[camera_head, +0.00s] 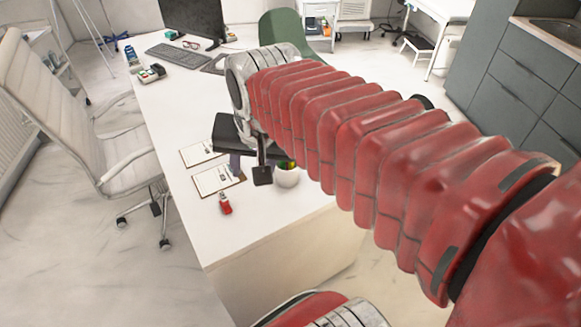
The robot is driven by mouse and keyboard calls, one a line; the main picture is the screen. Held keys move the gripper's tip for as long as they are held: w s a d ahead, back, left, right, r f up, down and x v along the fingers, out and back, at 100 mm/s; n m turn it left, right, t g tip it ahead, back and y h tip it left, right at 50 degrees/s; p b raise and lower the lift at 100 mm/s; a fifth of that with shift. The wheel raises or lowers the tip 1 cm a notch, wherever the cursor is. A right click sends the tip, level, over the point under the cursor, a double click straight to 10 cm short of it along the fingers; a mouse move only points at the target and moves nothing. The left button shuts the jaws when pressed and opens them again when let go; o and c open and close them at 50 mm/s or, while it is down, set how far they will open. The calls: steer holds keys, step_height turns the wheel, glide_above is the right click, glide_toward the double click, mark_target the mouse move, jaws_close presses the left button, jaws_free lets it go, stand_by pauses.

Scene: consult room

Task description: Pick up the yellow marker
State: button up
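I cannot clearly make out a yellow marker in the head view. A small yellow-green patch (291,164) shows at the top of a white cup or pot (288,177) on the white desk (222,235), too small to identify. My gripper (262,176) hangs over the desk at the end of my red arm, just left of the pot. One dark finger pad points down; the other finger is not distinguishable, so its opening cannot be told. My arm hides the desk area to the right of and behind the pot.
Two clipboards (213,182) and a small red object (225,204) lie left of the gripper. A monitor (194,18), a keyboard (171,55) and small desk items (151,73) are farther back. A white chair (70,105) stands at left. The desk's front left is clear.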

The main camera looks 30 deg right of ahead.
steer(key=w+d+f+m+g, duration=0.2)
steer(key=w+d+f+m, duration=0.2)
steer(key=w+d+m, duration=0.4)
steer(key=w+d+f+m+g, duration=0.2)
steer(key=w+d+f+m, duration=0.2)
steer(key=w+d+m, duration=0.5)
steer(key=d+m, duration=0.3)
steer(key=m, duration=0.5)
steer(key=shift+d, duration=0.15)
step_height(320, 180, down, 8)
steer(key=shift+f, duration=0.25)
steer(key=shift+s+f, duration=0.1)
